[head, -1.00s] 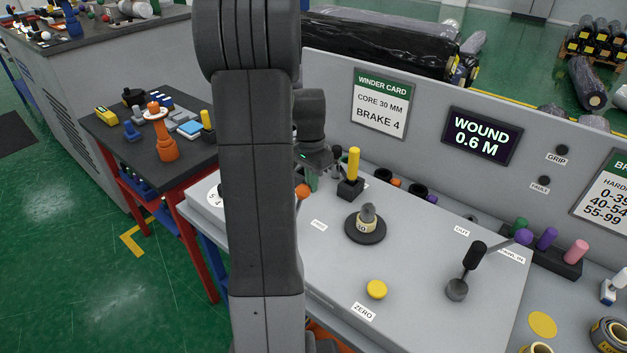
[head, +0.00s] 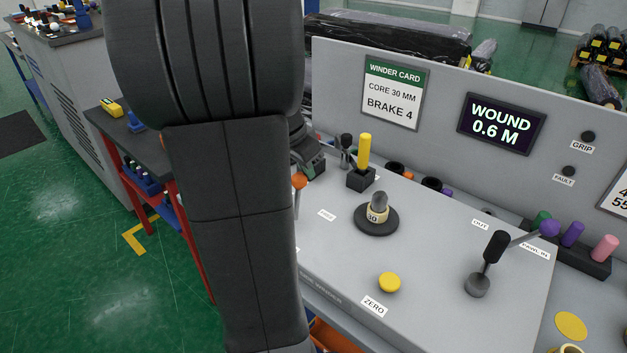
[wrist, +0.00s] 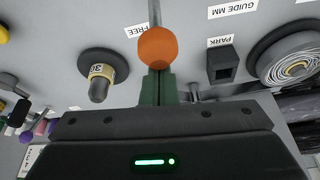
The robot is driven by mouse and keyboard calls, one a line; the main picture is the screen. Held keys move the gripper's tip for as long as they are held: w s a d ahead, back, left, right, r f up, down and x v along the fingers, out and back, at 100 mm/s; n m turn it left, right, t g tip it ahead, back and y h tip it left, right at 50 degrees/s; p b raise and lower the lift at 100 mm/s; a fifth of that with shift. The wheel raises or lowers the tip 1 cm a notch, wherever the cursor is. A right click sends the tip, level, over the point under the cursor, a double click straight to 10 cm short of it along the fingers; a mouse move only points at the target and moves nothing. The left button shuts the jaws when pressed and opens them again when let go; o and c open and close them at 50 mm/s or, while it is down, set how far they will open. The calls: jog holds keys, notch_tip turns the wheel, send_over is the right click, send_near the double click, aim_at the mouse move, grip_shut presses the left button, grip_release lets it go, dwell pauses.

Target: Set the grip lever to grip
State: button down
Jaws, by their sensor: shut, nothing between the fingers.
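The grip lever has an orange ball knob (wrist: 157,47) on a pale rod, beside the FREE label (wrist: 137,31) in the wrist view. In the head view the orange knob (head: 299,181) shows just right of my arm, and the lever's base is hidden. My gripper (wrist: 158,88) is shut and empty, its green fingers right at the knob, which overlaps their tips. I cannot tell whether they touch it. In the head view my arm hides most of the gripper. No lettering marking the grip side is readable beside the lever.
A spindle with a cream ring (head: 377,216), a yellow post in a black block (head: 361,176), a yellow ZERO button (head: 389,282) and a black-handled lever (head: 490,261) stand on the panel. The upright board carries a dark GRIP lamp (head: 588,135) and a WOUND display (head: 501,124).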

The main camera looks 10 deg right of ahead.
jog(key=shift+s+a+f+t+h+b, duration=0.15)
jog(key=shift+s+a+t+h+b, duration=0.55)
jog(key=shift+b, duration=1.15)
jog(key=shift+s+a+f+t+h+b, duration=0.2)
jog(key=shift+s+a+h+b, duration=0.5)
jog(key=shift+b, duration=1.15)
jog(key=s+a+t+h+b, duration=0.1)
jog(key=b, duration=0.3)
jog(key=s+a+t+h+b, duration=0.1)
jog(key=a+b, duration=0.1)
jog(key=b, duration=0.3)
jog(key=s+a+t+h+b, duration=0.1)
jog(key=a+b, duration=0.1)
jog(key=b, duration=0.2)
jog(key=shift+s+f, duration=0.1)
jog(key=shift+h+b, duration=0.3)
jog(key=d+r, duration=0.1)
jog(key=w+d+r, duration=0.1)
jog(key=shift+w+d+r+p, duration=0.1)
jog(key=shift+d+r+p, duration=0.2)
jog(key=p+v, duration=0.1)
jog(key=v, duration=0.8)
jog(key=shift+a+r, duration=0.15)
jog(key=shift+r, duration=0.4)
